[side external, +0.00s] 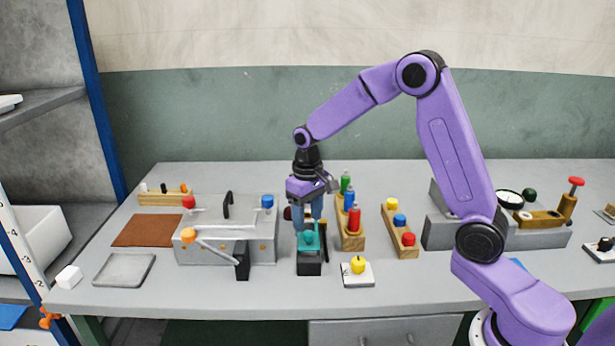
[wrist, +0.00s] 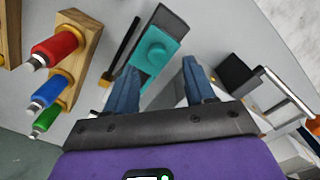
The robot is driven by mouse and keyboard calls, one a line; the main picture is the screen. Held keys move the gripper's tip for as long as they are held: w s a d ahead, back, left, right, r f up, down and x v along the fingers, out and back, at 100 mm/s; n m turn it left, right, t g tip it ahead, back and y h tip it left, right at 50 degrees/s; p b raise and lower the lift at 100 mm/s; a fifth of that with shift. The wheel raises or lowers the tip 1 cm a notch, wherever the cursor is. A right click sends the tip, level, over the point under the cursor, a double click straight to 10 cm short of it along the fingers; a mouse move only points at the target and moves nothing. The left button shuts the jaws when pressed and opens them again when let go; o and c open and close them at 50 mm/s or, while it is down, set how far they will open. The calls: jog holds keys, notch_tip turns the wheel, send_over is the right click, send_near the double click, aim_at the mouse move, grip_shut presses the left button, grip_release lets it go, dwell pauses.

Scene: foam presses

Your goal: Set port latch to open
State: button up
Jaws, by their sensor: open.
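A teal piece with a round knob (side external: 308,241) sits on a dark block (side external: 310,268) at the middle of the bench. I cannot tell for sure that it is the port latch. In the wrist view the teal piece (wrist: 158,52) lies just ahead of the two blue fingers, roughly between them, with the dark block (wrist: 168,22) beyond it. My gripper (side external: 309,222) points down right above the teal piece, and it also shows in the wrist view (wrist: 162,76) with its fingers apart and nothing held. Whether a finger touches the teal piece is unclear.
Left of it stands a grey press box (side external: 225,250) with an orange-knobbed lever (side external: 215,248). A wooden rack of coloured bottles (side external: 349,236) is close on the right. A yellow knob on a white plate (side external: 358,267) sits front right. Bare bench lies in front.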

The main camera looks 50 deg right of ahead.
notch_tip(320, 180, up, 12)
dwell(0.4)
jog(key=s+a+f+n, duration=0.1)
jog(key=s+a+n, duration=0.25)
jog(key=s, duration=0.45)
jog(key=s+a+f+n, duration=0.1)
jog(key=s+a+n, duration=0.2)
jog(key=s+a, duration=0.35)
jog(key=s+d+f+n, duration=0.2)
jog(key=s+n, duration=0.1)
jog(key=s, duration=0.6)
jog(key=s+d+f+n, duration=0.2)
jog(key=s+n, duration=0.1)
jog(key=s, duration=0.6)
jog(key=shift+s+d+f, duration=0.15)
jog(key=shift+d+f, duration=0.2)
